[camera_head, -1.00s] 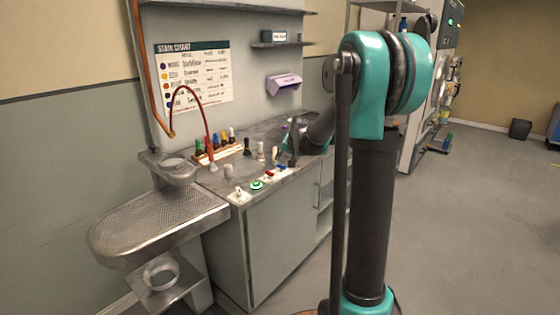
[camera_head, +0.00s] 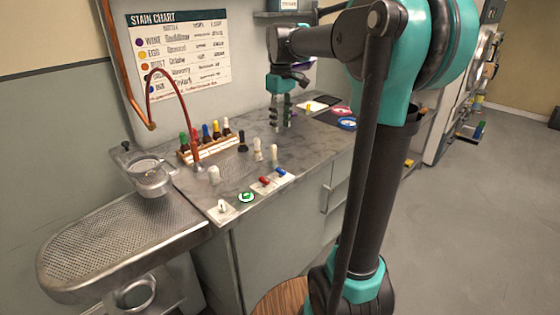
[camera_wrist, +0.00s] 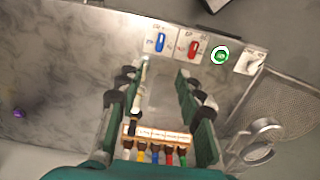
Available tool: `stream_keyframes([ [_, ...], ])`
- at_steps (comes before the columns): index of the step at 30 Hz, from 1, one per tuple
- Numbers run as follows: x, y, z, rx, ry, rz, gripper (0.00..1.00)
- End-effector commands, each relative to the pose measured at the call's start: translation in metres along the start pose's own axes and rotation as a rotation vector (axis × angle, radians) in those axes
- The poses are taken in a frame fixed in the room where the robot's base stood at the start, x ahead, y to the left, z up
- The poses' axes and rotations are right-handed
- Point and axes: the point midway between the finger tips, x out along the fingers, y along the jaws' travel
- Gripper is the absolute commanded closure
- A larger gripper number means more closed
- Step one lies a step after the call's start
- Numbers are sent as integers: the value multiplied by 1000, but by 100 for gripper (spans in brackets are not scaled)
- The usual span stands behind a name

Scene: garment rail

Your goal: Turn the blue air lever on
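The blue lever (camera_head: 281,172) is a small handle on a pale plate at the counter's front edge, right of the red lever (camera_head: 265,181). In the wrist view the blue lever (camera_wrist: 160,42) lies near the top centre, with the red lever (camera_wrist: 193,47) to its right. The plate's markings are too small to read. My gripper (camera_head: 283,112) points down above the counter, behind the blue lever and apart from it. In the wrist view my gripper (camera_wrist: 155,82) is open, with its two fingers spread and nothing held between them.
A green button (camera_head: 246,197) and a white switch (camera_head: 223,209) sit left of the levers. White-topped bottles (camera_head: 257,149) and a rack of coloured bottles (camera_head: 211,147) stand on the counter (camera_head: 235,175). A red hose arches on the left. The counter just around the levers is clear.

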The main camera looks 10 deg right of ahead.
Motion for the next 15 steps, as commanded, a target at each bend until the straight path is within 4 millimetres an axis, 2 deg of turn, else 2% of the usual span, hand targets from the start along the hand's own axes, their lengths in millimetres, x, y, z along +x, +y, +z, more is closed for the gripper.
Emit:
stream_keyframes([
  [5, 20, 0, 0, -1, 0, 0, 64],
  [15, 86, 0, 0, 1, 1, 0, 64],
])
